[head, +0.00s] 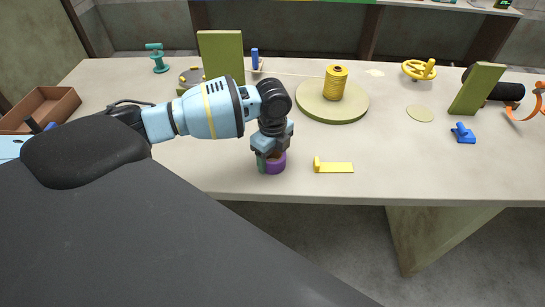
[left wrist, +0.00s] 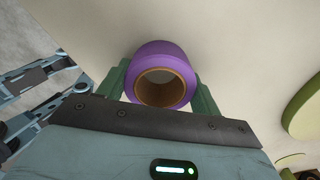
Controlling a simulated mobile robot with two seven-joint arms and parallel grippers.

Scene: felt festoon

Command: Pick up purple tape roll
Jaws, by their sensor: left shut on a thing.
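The purple tape roll (head: 275,165) is near the front edge of the table, below my left gripper (head: 269,162). In the left wrist view the purple tape roll (left wrist: 160,52) shows its brown inner core facing the camera. It sits between the two green fingers of my left gripper (left wrist: 160,85), which is shut on it. Whether the roll touches the table top cannot be told.
A yellow L-shaped piece (head: 334,167) lies just right of the roll. A round olive board (head: 332,107) with a yellow spool (head: 335,84) stands behind. A blue clamp-like item (head: 462,133) is further right. A brown box (head: 42,108) is at left. The table's front middle right is clear.

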